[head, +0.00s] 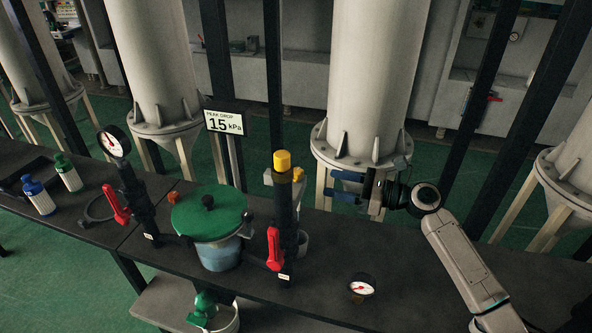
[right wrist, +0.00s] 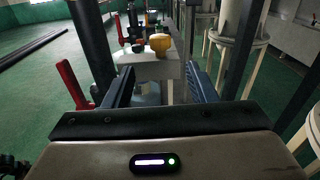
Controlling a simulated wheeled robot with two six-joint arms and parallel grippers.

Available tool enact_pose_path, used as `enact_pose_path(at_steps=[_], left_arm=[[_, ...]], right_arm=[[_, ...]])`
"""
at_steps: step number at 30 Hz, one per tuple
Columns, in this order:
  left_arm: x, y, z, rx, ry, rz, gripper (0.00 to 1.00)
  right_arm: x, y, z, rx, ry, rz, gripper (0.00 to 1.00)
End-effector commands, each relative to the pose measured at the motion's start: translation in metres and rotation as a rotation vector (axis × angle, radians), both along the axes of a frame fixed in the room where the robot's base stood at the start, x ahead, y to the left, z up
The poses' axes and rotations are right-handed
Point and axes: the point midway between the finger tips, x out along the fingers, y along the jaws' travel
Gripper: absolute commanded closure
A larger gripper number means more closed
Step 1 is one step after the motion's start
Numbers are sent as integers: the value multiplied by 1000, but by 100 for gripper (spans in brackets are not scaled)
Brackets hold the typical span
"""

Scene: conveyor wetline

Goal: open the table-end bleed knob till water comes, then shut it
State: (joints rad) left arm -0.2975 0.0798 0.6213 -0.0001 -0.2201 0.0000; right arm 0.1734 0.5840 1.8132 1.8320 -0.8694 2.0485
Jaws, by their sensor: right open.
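A yellow knob (head: 282,160) caps the dark upright pipe (head: 284,205) near the middle of the table. No running water shows. My left gripper is out of view.
Red-handled valves (head: 275,248) (head: 116,205) stand on the dark table (head: 330,262). A green-lidded vessel (head: 208,212), a gauge (head: 362,284) and a display reading 15 kPa (head: 224,122) are near. A grey column (head: 372,75) rises behind my right gripper. The table's right part is mostly clear.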

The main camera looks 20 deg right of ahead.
Motion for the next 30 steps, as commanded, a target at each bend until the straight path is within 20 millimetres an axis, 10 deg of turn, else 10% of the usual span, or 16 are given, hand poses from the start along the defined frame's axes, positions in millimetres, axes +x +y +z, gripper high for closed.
enact_pose_path(at_steps=[30], left_arm=[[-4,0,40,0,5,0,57]], right_arm=[[65,85,6,35,19,1,48]])
